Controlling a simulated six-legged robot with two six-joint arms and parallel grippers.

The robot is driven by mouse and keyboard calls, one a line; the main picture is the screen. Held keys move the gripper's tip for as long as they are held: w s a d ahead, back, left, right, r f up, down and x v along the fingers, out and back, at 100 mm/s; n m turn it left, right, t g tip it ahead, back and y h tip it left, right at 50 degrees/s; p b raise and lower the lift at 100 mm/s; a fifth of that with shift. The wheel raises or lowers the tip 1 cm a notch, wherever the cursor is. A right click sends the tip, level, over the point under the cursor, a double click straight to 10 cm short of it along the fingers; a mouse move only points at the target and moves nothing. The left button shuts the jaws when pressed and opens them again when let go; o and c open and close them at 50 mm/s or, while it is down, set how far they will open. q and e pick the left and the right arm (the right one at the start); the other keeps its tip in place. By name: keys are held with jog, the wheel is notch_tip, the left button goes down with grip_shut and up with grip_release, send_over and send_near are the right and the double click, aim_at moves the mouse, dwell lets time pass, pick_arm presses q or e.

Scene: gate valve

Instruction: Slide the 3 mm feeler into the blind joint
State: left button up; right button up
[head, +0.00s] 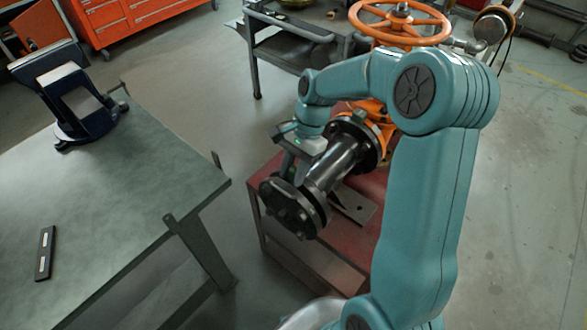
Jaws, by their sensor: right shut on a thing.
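A black pipe (334,165) runs from the orange gate valve (372,107) towards me. It ends in the blind joint (295,207), a pair of black bolted flanges. My right gripper (283,160) is behind and to the left of the pipe, close to the joint's upper rim. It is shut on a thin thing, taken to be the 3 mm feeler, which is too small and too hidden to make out. I cannot tell whether it touches the joint or is in its gap. My left gripper is not in view.
The valve stands on a red bench (345,240). The orange handwheel (400,22) rises behind my right arm. Bare floor lies right.

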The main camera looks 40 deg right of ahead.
jog(key=shift+f+b, duration=0.3)
jog(key=shift+f, duration=0.25)
jog(key=o, duration=1.1)
jog(key=p+v, duration=0.1)
jog(key=v, duration=1.5)
jog(key=shift+r, duration=0.2)
